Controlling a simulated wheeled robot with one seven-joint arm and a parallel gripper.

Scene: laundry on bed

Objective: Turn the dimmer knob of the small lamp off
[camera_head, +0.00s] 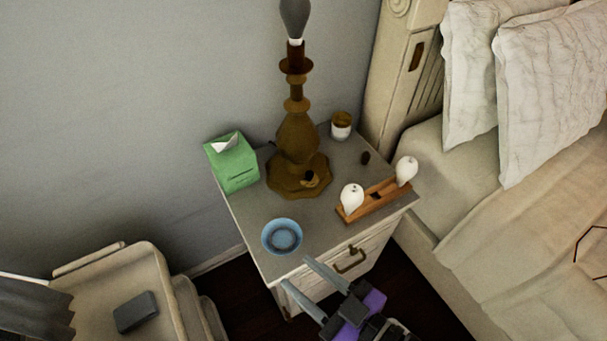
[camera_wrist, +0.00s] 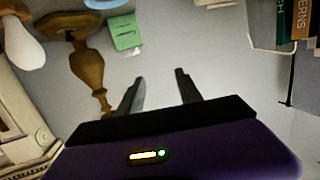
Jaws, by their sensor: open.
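The small lamp (camera_head: 297,135) stands upright on the nightstand, with a turned brown-gold body, a wide scalloped foot and a grey bulb (camera_head: 294,17) at the top. A small dark knob (camera_head: 311,179) shows on the front of the lamp's foot. The lamp (camera_wrist: 90,68) appears upside down at the left of the wrist view; I cannot make out its knob clearly there. My gripper (camera_head: 296,272) is open and empty at the nightstand's front edge, below and apart from the lamp. Its two spread fingers also show in the wrist view (camera_wrist: 161,78).
The nightstand (camera_head: 245,220) also holds a green tissue box (camera_head: 233,163), a blue bowl (camera_head: 282,237), a wooden tray (camera_head: 378,203) with two white shakers, and a candle jar (camera_head: 341,125). A bed (camera_head: 520,220) is on the right, a chair (camera_head: 150,275) on the left.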

